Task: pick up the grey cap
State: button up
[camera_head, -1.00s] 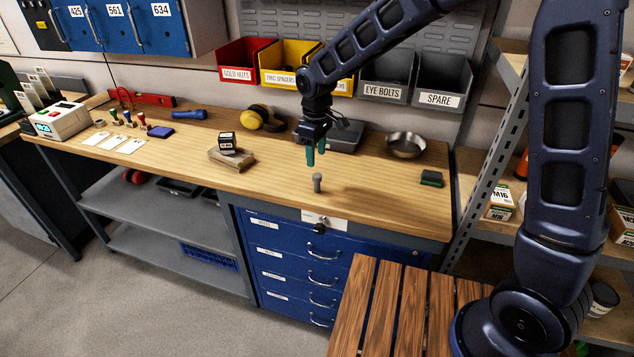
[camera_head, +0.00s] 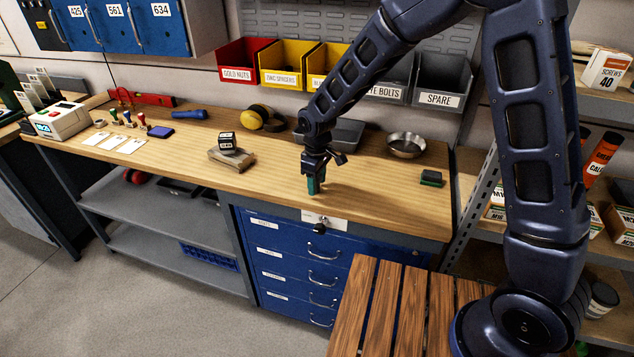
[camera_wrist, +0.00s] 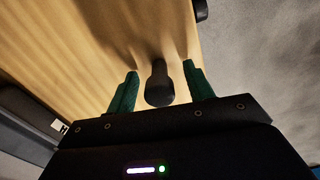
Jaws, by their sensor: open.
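The grey cap (camera_wrist: 159,85) is a small upright piece with a round top, standing on the wooden bench near its front edge. In the wrist view it is between the two green fingertips and looks dark in the shadow. In the head view the fingers hide most or all of the cap.
The wooden bench top (camera_head: 265,185) is clear around the gripper. A wooden block (camera_head: 232,158) with a small labelled box lies to the left. A metal bowl (camera_head: 406,144) and a small dark green block (camera_head: 431,178) are to the right. A grey tray (camera_head: 343,133) lies behind.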

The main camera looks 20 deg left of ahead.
jog(key=shift+f, duration=0.2)
jog(key=c, duration=1)
jog(key=shift+c, duration=0.3)
jog(key=shift+r, duration=0.15)
